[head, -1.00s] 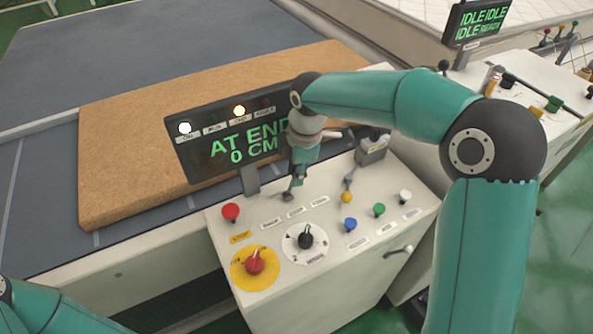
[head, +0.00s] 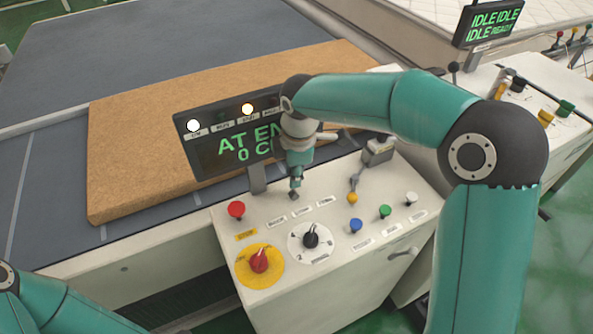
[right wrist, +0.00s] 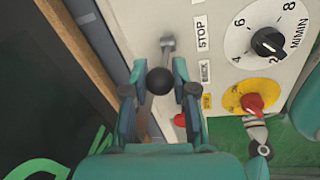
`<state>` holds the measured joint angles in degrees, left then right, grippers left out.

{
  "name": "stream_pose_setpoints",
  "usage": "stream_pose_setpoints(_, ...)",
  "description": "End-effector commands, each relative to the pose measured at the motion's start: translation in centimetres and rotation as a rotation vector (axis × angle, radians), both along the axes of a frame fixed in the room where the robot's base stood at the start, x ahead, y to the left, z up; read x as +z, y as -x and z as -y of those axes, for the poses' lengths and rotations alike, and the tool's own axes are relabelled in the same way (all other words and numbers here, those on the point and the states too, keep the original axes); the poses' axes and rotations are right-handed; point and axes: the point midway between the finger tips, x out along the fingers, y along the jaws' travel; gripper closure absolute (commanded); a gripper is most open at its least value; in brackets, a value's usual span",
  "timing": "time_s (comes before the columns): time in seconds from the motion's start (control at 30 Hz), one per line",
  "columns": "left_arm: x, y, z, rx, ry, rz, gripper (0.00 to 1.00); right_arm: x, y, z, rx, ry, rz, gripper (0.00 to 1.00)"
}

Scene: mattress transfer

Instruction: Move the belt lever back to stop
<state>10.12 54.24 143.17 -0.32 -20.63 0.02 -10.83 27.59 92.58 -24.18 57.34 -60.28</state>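The belt lever has a round black knob (right wrist: 161,80) on a short metal stem (right wrist: 168,47). In the right wrist view the knob sits level with the BACK label (right wrist: 205,72), and the stem's foot is nearer the STOP label (right wrist: 203,33). My right gripper (right wrist: 160,90) has one finger on each side of the knob. The fingers stand apart, and I cannot tell if they touch it. In the head view my right gripper (head: 297,172) comes down over the control panel (head: 330,245) and hides the knob. My left gripper is out of view.
The display (head: 222,148) behind the panel reads AT END, 0 CM, partly covered by my right arm. A brown slab (head: 130,150) lies on the belt. A red button (head: 236,209), speed dial (head: 311,237) and red emergency knob (head: 259,261) stand near the lever.

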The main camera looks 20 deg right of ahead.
Motion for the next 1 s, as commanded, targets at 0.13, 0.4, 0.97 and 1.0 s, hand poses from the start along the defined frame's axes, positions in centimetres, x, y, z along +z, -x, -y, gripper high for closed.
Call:
stream_pose_setpoints(0.13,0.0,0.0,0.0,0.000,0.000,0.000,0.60,0.1,-0.1,-0.2,0.001,-0.005,0.004,0.50)
stream_pose_setpoints(0.4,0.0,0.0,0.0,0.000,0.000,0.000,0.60,0.0,0.0,0.0,-0.001,-0.002,0.001,0.47)
stream_pose_setpoints(0.97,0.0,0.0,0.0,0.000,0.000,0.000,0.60,7.3,0.9,0.1,-0.001,-0.003,0.005,0.47)
stream_pose_setpoints(1.0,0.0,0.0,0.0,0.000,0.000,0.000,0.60,8.1,1.0,0.1,-0.001,-0.003,0.005,0.47)
